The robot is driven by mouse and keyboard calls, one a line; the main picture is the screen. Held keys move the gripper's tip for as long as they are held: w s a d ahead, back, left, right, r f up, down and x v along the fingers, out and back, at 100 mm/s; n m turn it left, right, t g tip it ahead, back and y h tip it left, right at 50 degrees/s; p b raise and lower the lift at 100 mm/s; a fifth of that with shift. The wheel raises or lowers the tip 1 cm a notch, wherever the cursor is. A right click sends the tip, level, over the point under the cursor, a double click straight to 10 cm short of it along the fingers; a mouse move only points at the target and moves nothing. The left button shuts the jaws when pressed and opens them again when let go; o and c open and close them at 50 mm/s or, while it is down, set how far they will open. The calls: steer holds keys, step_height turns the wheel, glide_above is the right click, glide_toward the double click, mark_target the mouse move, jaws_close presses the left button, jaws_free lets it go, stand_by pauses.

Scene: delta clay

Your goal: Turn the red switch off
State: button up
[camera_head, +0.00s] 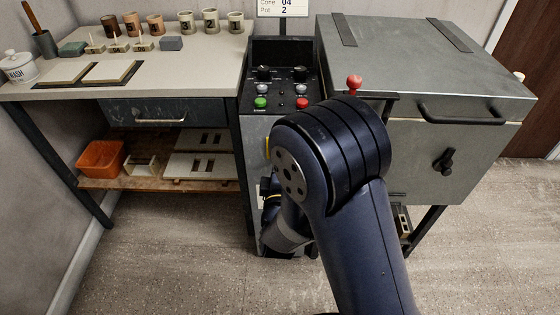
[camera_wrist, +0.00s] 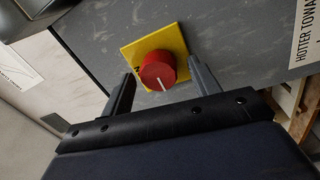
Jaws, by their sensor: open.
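The red switch (camera_wrist: 158,71) is a round knob with a white pointer line, mounted on a square yellow plate (camera_wrist: 136,54) on a grey panel. In the wrist view the pointer line runs down and slightly right; a dark mark on the plate is partly hidden. My gripper (camera_wrist: 161,73) is open, with one finger on each side of the knob. I cannot tell whether the fingers touch it. In the head view my arm hides the switch and gripper; only a sliver of yellow (camera_head: 268,147) shows at the arm's left edge.
The control box (camera_head: 280,80) has a green button (camera_head: 260,103), a red button (camera_head: 302,103) and black dials. A grey kiln (camera_head: 430,75) with a red ball knob (camera_head: 354,84) stands to its right. A pottery bench (camera_head: 200,65) stands left.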

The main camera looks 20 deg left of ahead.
steer(key=v, duration=1.1)
steer(key=shift+p, duration=0.35)
steer(key=shift+a, duration=0.1)
steer(key=x, duration=1.1)
steer(key=shift+b, duration=0.45)
